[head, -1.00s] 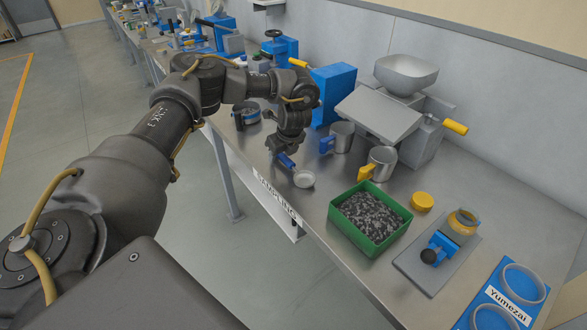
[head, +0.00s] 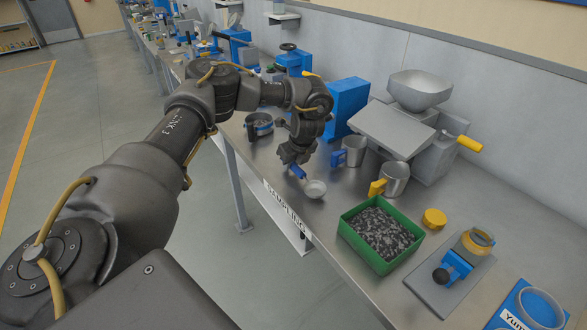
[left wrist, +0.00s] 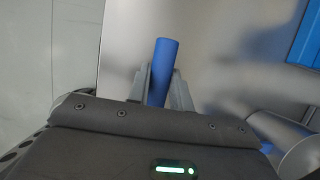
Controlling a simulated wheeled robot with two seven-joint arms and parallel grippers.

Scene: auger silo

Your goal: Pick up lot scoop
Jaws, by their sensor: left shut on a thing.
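The lot scoop has a small round pale metal bowl (head: 315,188) and a blue handle (head: 298,172). It is near the front edge of the steel bench, above the "SAMPLING" label. My left gripper (head: 296,160) points down and is shut on the blue handle. In the left wrist view the handle (left wrist: 163,72) stands between the two fingers (left wrist: 160,88), which press on it from both sides. The bowl is hidden in that view. I cannot tell whether the scoop touches the bench. My right gripper is not in view.
A blue-handled metal mug (head: 354,151) and a yellow-handled mug (head: 395,179) stand behind and right of the scoop. A green bin (head: 366,257) of dark grains is in front right. A dark pot (head: 258,123) stands left, a grey hopper machine (head: 420,92) behind.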

